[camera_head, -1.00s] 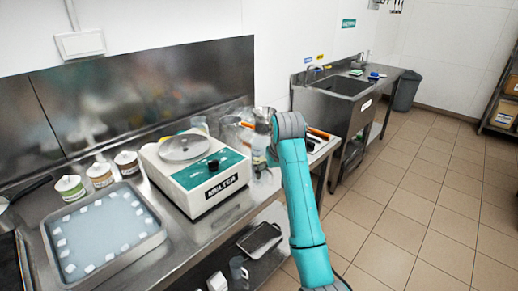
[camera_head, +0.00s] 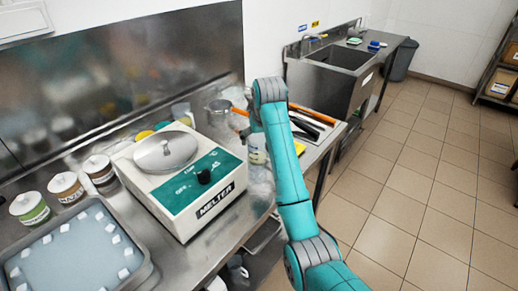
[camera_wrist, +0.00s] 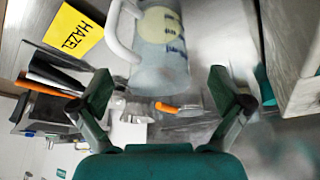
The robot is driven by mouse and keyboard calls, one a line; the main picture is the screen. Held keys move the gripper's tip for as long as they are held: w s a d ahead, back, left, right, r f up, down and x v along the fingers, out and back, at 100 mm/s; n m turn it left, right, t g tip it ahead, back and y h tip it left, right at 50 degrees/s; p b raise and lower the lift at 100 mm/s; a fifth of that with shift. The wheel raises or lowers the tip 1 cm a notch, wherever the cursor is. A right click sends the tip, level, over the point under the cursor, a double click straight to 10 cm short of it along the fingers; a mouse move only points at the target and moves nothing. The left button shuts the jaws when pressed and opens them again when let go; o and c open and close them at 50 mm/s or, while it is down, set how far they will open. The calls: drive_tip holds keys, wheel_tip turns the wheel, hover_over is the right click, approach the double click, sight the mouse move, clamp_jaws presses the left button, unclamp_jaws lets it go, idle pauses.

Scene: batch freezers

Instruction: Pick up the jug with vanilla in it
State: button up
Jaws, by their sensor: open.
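A clear jug (camera_wrist: 160,62) with a handle, dark markings and a pale yellow patch stands at the top middle of the wrist view. I cannot tell whether the yellow is its contents or a label. In the head view a jug (camera_head: 257,152) shows partly behind my arm at the counter's right end. My gripper (camera_wrist: 163,84) is open and empty, its two fingers pointing toward the jug, one on each side of its line. In the head view my arm mostly hides the gripper. No vanilla label is readable.
A yellow HAZEL card (camera_wrist: 75,32) lies beside the jug's handle. The white melter (camera_head: 185,180) stands left of the jug in the head view. Dark-handled tools (camera_head: 312,122) lie to the right. A tray (camera_head: 140,277) is at front left.

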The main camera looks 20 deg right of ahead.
sight(258, 148)
drive_tip(key=shift+x, duration=3.6)
drive_tip(key=c, duration=1.2)
